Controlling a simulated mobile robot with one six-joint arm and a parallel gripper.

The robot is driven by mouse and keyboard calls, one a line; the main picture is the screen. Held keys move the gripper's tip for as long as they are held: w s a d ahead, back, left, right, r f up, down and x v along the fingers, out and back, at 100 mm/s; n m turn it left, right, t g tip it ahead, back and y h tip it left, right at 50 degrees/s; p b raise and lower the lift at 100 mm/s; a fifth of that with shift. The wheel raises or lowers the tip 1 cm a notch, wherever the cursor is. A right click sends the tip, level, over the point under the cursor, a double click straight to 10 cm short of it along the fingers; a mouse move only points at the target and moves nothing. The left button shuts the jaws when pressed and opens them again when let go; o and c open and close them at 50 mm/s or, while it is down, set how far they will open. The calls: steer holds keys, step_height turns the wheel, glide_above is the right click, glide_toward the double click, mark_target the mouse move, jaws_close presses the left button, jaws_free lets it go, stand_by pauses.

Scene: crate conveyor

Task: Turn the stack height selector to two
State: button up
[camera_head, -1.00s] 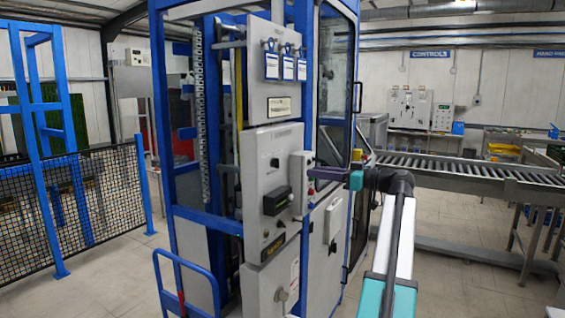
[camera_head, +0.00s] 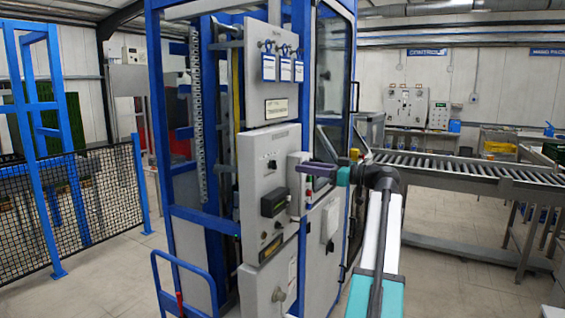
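The blue-framed machine cabinet has a grey control panel (camera_head: 284,140). A small dark rotary knob (camera_head: 272,164) sits on its upper part; I cannot read its label or setting, so I cannot tell if it is the stack height selector.
A small light-grey box with buttons (camera_head: 295,185) juts from the panel's right edge. A blue handrail (camera_head: 185,262) stands in front at the lower left. A mesh fence (camera_head: 92,205) is at left. A roller conveyor (camera_head: 470,168) runs along the right. Floor between is clear.

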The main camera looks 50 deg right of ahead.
mark_target(276, 162)
steer(key=p+x, duration=0.3)
steer(key=x, duration=0.5)
steer(key=shift+w+r, duration=0.1)
steer(key=shift+r, duration=0.05)
steer(key=shift+p+x, duration=0.3)
steer(key=shift+x, duration=0.5)
jaws_close()
